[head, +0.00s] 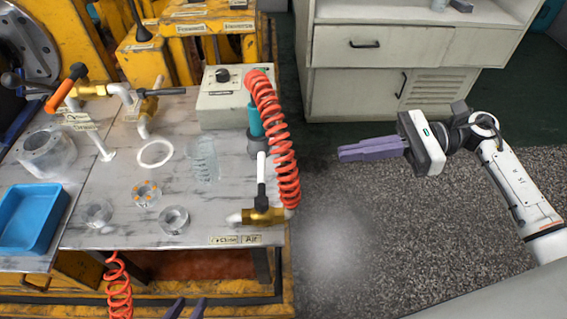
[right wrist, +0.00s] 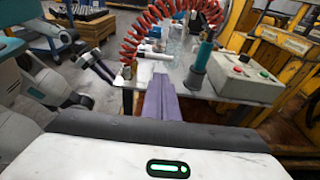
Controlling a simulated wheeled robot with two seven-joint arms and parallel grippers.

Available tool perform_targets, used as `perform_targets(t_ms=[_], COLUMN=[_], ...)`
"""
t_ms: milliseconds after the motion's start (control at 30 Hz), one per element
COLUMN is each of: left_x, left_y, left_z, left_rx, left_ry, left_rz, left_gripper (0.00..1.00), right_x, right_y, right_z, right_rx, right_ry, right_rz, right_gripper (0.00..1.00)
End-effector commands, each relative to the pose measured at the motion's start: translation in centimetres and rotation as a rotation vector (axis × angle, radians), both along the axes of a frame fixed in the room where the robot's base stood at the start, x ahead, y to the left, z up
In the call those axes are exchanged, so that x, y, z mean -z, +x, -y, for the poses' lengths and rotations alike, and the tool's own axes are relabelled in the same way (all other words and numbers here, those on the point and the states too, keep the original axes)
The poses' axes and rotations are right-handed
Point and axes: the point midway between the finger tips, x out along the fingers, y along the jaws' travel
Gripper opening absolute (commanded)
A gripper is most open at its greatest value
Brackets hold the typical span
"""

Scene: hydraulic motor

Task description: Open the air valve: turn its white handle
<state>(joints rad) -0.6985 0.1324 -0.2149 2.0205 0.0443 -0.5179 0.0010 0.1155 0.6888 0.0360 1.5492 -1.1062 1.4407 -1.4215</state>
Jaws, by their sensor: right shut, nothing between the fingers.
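The air valve (head: 262,216) has a brass body at the front right corner of the marble-look table, by the "Close" and "Air" labels (head: 236,240). Its white handle (head: 262,167), with a black lower part, points away from the front edge. The valve body (right wrist: 127,71) also shows in the right wrist view. My right gripper (head: 342,154) has purple fingers pressed together and empty. It is in the air right of the table, apart from the valve. My left gripper (head: 186,308) shows only two separated purple fingertips at the bottom edge of the head view.
A red coiled hose (head: 275,140) arches beside the handle. A teal-topped fitting (head: 255,120) and a grey control box (head: 226,100) stand behind it. A blue tray (head: 33,218), clear parts and an orange-handled valve (head: 68,85) are further left. Open floor (head: 370,220) lies right of the table.

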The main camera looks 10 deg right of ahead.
Motion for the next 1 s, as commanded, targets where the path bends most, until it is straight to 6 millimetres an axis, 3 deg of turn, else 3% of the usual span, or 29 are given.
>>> perform_targets(t_ms=[300,467,1000], left_x=[-0.1,-0.4,-2.1], left_y=[-0.1,0.0,0.6], left_z=[0.0,0.0,0.0], left_rx=[0.001,0.001,0.001], left_ry=[0.000,0.000,0.008], left_rz=[-0.001,0.001,0.010], left_gripper=[0.31,0.31,0.31], right_x=[0.0,0.1,2.0], right_y=[0.0,0.2,2.3], right_z=[-0.2,-1.5,-11.6], right_rx=[-0.001,-0.003,0.000], right_ry=[0.002,0.004,0.007], right_rz=[-0.001,-0.001,-0.002], right_gripper=[0.00,0.00,0.00])
